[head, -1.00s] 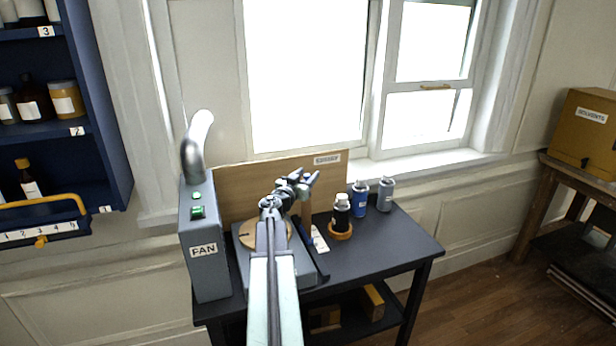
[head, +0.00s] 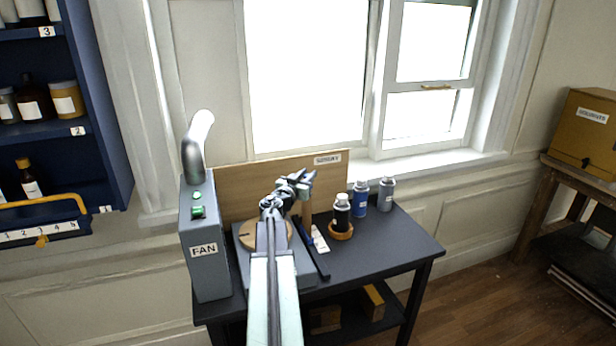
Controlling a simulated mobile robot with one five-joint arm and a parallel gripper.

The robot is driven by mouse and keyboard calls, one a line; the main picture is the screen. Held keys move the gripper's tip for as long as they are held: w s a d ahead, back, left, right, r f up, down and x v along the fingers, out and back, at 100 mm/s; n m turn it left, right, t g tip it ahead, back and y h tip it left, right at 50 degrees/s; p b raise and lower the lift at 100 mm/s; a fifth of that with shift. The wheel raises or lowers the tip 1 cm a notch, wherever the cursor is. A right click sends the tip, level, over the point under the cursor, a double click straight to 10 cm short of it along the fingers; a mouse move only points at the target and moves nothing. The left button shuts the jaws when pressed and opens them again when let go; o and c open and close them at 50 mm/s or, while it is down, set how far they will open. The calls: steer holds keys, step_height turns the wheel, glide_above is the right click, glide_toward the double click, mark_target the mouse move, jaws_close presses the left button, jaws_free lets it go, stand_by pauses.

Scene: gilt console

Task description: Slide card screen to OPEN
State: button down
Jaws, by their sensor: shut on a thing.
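A small tan upright piece, which I take to be the card screen (head: 307,207), stands nearly edge-on on the table. It is at the far end of a dark blue strip (head: 316,264) that runs toward the table's front. My gripper (head: 304,183) is at the top of this piece and shut on it; the fingers hide its upper end. A white label (head: 320,239) lies just right of the strip; its writing is too small to read.
A grey FAN box (head: 204,251) with a bent pipe stands left. A round tan disc (head: 250,236) on a grey base is partly behind my arm. A dark bottle (head: 341,216), blue bottle (head: 358,197) and grey bottle (head: 387,194) stand right. A tan board (head: 238,187) stands behind; the table's right front is clear.

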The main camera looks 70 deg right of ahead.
steer(key=shift+d, duration=0.1)
stand_by(0.7)
steer(key=w+d, duration=0.7)
steer(key=d, duration=0.1)
steer(key=shift+d+r, duration=0.1)
steer(key=c, duration=1.2)
jaws_free()
steer(key=shift+d, duration=0.1)
steer(key=a, duration=0.8)
steer(key=shift+w, duration=0.4)
